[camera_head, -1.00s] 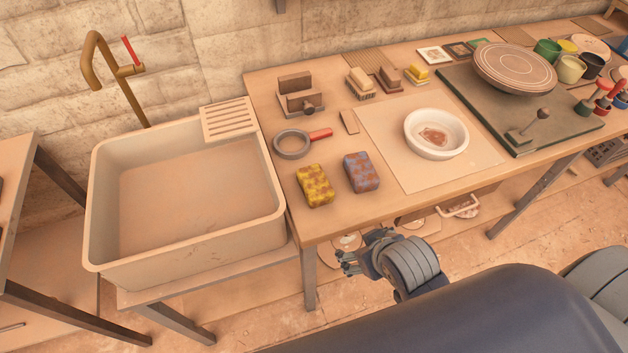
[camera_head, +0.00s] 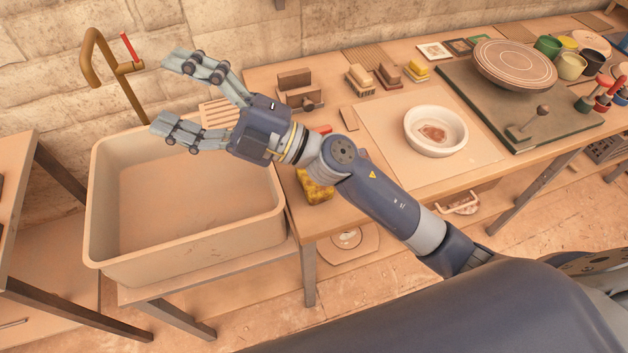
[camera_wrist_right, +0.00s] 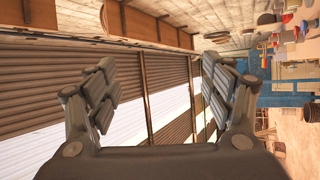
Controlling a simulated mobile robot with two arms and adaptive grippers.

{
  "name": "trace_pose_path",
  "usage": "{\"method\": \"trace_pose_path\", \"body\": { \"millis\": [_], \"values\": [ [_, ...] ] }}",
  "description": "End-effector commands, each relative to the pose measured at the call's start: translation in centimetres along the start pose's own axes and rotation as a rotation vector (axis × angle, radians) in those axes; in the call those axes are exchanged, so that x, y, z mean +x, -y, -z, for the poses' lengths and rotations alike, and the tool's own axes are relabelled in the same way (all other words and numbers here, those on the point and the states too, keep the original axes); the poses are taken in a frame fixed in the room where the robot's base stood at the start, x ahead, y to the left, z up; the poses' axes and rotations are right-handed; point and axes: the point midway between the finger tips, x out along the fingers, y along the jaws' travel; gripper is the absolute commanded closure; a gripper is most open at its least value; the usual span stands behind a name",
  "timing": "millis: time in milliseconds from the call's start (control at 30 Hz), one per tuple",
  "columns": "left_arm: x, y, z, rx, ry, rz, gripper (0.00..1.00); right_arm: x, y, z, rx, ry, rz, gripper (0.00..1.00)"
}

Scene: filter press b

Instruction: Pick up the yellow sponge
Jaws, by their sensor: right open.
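The yellow sponge (camera_head: 316,190), with brown patches, lies on the wooden table near its front left corner. My right arm passes over it and hides part of it. My right gripper (camera_head: 172,95) is open and empty, raised above the sink's back area and pointing left, well past the sponge. In the right wrist view its two fingers (camera_wrist_right: 160,105) stand apart with nothing between them, and the sponge is not seen there. My left gripper is not in view.
A deep beige sink (camera_head: 100,225) stands left of the table, with a brass tap (camera_head: 97,62) behind it. On the table are a white bowl (camera_head: 436,148), brushes (camera_head: 360,80) and a dark board (camera_head: 480,110). My arm hides the blue sponge.

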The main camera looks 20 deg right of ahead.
Motion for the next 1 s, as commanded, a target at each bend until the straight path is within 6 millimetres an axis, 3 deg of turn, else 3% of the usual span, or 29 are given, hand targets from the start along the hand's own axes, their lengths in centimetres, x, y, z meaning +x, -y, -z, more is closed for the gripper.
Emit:
{"method": "trace_pose_path", "body": {
  "millis": [100,200,267,400,533,700,867,1000],
  "values": [
    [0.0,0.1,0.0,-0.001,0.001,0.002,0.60,0.6,4.7,2.9,-0.143,-0.226,0.244,0.25],
    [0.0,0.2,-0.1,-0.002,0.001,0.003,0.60,-1.0,9.2,3.5,-0.247,-0.374,0.490,0.25],
    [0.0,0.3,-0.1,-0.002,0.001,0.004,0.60,-2.7,11.8,2.9,-0.304,-0.441,0.653,0.25],
    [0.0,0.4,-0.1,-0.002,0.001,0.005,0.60,-8.6,15.7,-1.3,-0.418,-0.523,1.070,0.25],
    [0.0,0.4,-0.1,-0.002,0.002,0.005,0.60,-14.9,15.7,-7.0,-0.484,-0.495,1.456,0.25],
    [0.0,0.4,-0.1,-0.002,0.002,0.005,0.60,-21.3,12.1,-12.7,-0.508,-0.373,1.835,0.25],
    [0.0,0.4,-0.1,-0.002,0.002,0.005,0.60,-24.2,9.4,-15.0,-0.501,-0.285,2.008,0.25],
    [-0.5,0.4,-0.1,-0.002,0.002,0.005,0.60,-25.5,10.0,-15.6,-0.490,-0.267,2.047,0.25]
  ]
}}
